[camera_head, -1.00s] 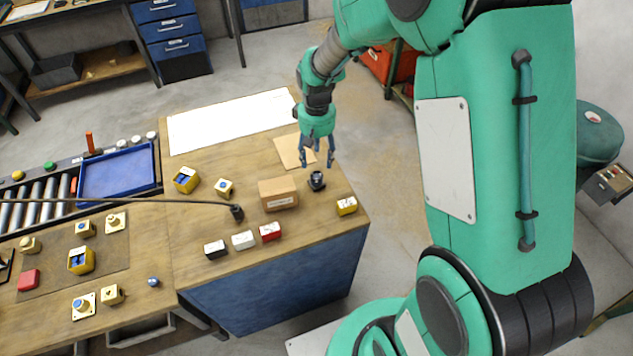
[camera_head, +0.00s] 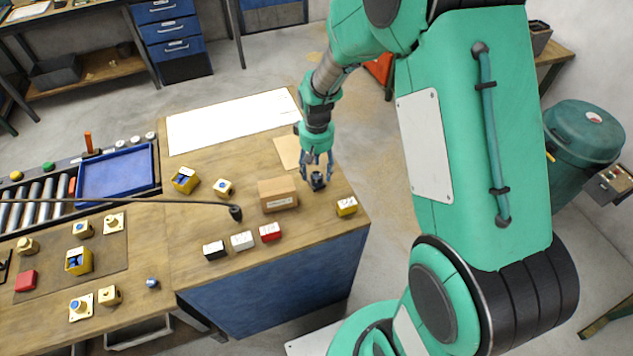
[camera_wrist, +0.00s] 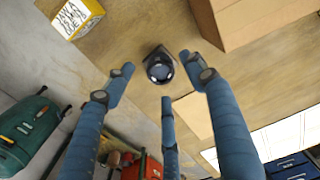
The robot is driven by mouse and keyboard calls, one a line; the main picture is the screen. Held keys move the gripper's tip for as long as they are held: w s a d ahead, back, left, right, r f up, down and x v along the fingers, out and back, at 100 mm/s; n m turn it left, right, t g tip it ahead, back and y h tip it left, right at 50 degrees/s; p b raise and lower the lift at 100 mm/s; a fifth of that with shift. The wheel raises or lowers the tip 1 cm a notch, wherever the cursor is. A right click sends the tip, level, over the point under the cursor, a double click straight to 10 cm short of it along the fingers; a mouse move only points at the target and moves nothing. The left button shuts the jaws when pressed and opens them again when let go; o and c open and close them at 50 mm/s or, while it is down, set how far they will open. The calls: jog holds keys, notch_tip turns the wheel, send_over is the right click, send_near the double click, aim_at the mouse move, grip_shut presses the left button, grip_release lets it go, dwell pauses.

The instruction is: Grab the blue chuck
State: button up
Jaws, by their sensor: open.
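A small dark, round-topped piece that looks like the chuck (camera_head: 317,182) stands on the wooden bench below my gripper (camera_head: 317,168). Its colour looks near black, with a faint bluish tint, so I cannot confirm that it is the blue one. In the wrist view the same piece (camera_wrist: 160,66) lies between and beyond the tips of my gripper (camera_wrist: 159,76). The three blue-grey fingers are spread and empty. They point down at the piece, and I see no contact.
A cardboard box (camera_head: 278,194) stands close left of the dark piece. A yellow box (camera_head: 346,206) is to its right, near the bench edge. Red (camera_head: 270,231), white (camera_head: 242,240) and black (camera_head: 214,250) boxes stand in front. A small blue knob (camera_head: 152,282) lies farther left.

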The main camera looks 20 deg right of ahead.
aim_at(317, 179)
jog(key=shift+w+f+b, duration=0.15)
jog(key=shift+f+b, duration=0.3)
jog(key=shift+f, duration=1.9)
grip_shut()
